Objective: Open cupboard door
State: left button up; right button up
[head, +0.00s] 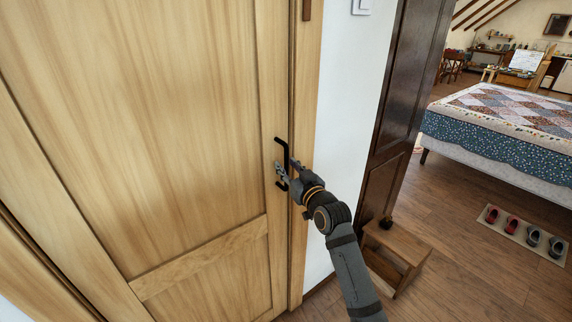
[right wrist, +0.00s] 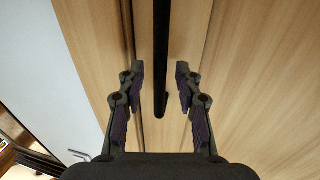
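The cupboard door (head: 170,110) is light wood and fills the left of the head view, closed against its frame. Its black bar handle (head: 282,148) is upright near the door's right edge. My right gripper (head: 280,174) is at the handle's lower part. In the right wrist view the handle (right wrist: 161,60) runs between the two open fingers of the gripper (right wrist: 160,80), with a gap on each side. My left gripper is not in view.
A white wall (head: 345,100) and a dark wooden door (head: 400,100) stand right of the cupboard. A small wooden step stool (head: 393,250) is on the floor behind my right arm. A bed (head: 500,125) and a mat with shoes (head: 520,232) are farther right, with open floor between.

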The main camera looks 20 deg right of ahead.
jog(key=shift+w+a, duration=0.1)
jog(key=shift+w, duration=0.5)
grip_shut()
dwell(0.3)
